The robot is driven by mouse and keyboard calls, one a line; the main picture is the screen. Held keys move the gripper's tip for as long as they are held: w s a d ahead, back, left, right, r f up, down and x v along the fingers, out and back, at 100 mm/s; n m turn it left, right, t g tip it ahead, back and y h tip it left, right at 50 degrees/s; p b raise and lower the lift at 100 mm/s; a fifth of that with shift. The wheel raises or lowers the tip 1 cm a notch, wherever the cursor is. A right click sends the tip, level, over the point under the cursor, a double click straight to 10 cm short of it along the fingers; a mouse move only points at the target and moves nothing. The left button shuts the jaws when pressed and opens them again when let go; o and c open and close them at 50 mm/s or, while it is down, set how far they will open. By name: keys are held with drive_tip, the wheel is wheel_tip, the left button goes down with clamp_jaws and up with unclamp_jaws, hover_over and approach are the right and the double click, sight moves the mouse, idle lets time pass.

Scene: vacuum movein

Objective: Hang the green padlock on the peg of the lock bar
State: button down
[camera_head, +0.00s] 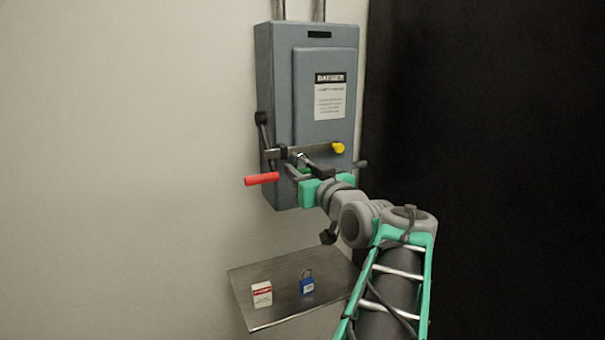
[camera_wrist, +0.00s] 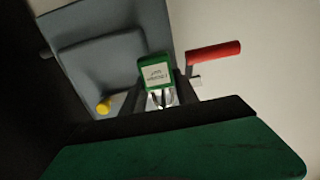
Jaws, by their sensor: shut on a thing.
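The green padlock (camera_wrist: 155,67) with a white label is between my gripper's fingers (camera_wrist: 163,80) in the wrist view. Its silvery shackle shows beside the body, close to the lock bar. In the head view my gripper (camera_head: 293,171) is shut at the front of the grey box, just below the lock bar (camera_head: 318,148). The padlock is mostly hidden there by the fingers. The peg is not clearly visible, so I cannot tell whether the shackle is around it or only near it.
The grey electrical box (camera_head: 283,90) has a red handle (camera_head: 262,179) at left and a yellow knob (camera_head: 338,148) at the bar's right end. Below, a metal shelf (camera_head: 280,312) bears a blue padlock (camera_head: 307,287) and a white-and-red tag block (camera_head: 262,295). The wall at left is clear.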

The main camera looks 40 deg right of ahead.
idle(0.4)
drive_tip(key=c, duration=0.9)
unclamp_jaws()
drive_tip(key=shift+o, duration=0.2)
